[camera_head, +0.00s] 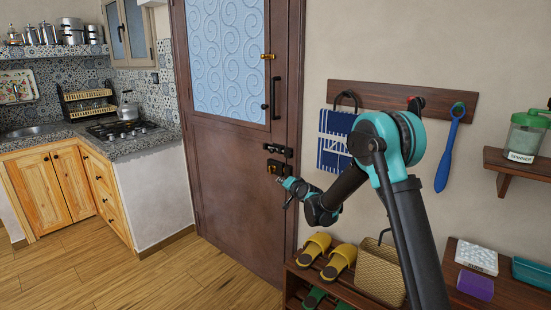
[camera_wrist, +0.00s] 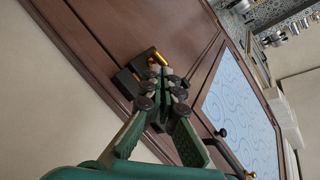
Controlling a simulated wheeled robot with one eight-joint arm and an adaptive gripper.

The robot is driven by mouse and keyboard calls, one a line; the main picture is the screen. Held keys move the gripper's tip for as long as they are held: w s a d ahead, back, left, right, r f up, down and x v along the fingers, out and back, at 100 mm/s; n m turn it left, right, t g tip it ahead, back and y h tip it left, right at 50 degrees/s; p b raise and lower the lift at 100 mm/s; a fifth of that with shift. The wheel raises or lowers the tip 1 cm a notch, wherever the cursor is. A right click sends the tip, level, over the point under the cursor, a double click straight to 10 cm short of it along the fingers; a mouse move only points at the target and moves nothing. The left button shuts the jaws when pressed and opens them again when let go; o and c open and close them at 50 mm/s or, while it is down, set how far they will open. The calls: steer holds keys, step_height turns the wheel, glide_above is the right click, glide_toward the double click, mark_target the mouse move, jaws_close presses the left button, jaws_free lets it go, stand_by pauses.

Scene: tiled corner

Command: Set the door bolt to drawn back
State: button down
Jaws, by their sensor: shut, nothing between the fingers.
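The brown door (camera_head: 232,190) is closed, with dark metal fittings near its right edge. A black bolt-like fitting (camera_head: 277,150) lies across that edge below the glass. Just under it is a black lock box (camera_head: 273,167) with a brass part. The box and its brass part (camera_wrist: 160,58) also show in the wrist view. My gripper (camera_head: 281,180) is shut and empty, its tips at or just in front of the lock box; I cannot tell if they touch. In the wrist view my gripper (camera_wrist: 162,72) covers part of the fittings, so the bolt's position is unclear.
A black handle (camera_head: 275,97) and a brass fitting (camera_head: 267,57) sit higher on the door. A shoe rack (camera_head: 330,285) with slippers and a basket stands below. Floor at left is clear.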

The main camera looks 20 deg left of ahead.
steer(key=r+m+t+h, duration=0.1)
steer(key=m+t, duration=0.1)
steer(key=m, duration=0.2)
steer(key=d+r+m+t, duration=0.1)
steer(key=m+t, duration=0.1)
steer(key=m, duration=0.3)
steer(key=r+m+t+h, duration=0.1)
steer(key=r+m+t, duration=0.1)
steer(key=m+t, duration=0.1)
steer(key=shift+w+d+m+h, duration=0.15)
steer(key=shift+m+h, duration=0.15)
steer(key=shift+m, duration=0.6)
steer(key=shift+r, duration=0.1)
steer(key=s+a+x, duration=0.1)
steer(key=a+x, duration=0.1)
steer(key=x, duration=1.1)
steer(key=shift+a+r, duration=0.3)
steer(key=shift+s, duration=0.1)
